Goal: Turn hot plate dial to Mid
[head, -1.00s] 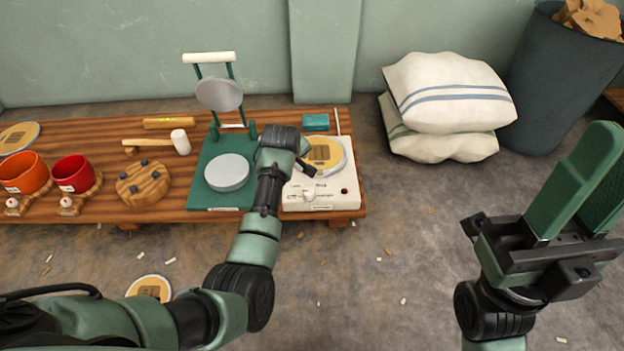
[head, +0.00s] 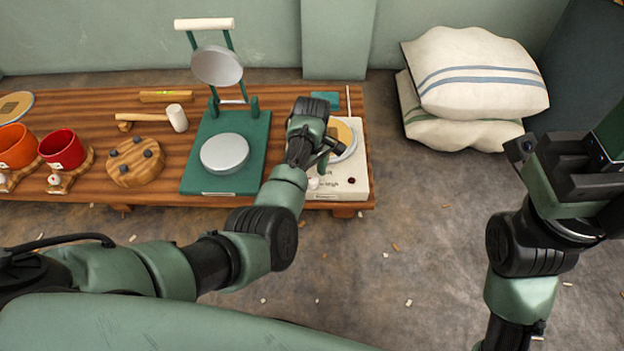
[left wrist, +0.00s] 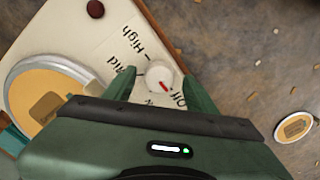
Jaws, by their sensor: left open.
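The hot plate (head: 352,180) is a white box at the right end of the wooden bench, with a round plate on top. Its white dial (left wrist: 159,75) has a red mark, which points toward the printed "Off"; "Mid" and "High" are printed on the other side. The dial also shows in the head view (head: 313,184). My left gripper (left wrist: 160,88) is open, pointing down at the panel, with one finger on each side of the dial; contact cannot be told. My left arm hides part of the hot plate in the head view. My right gripper (head: 608,150) is cut off by the right edge.
Left of the hot plate stands a green press (head: 258,150) with a raised lid. A mallet (head: 177,118), a wooden block (head: 136,165) and red (head: 62,150) and orange (head: 14,148) pots are further left. Sacks (head: 478,85) lie on the floor at the right.

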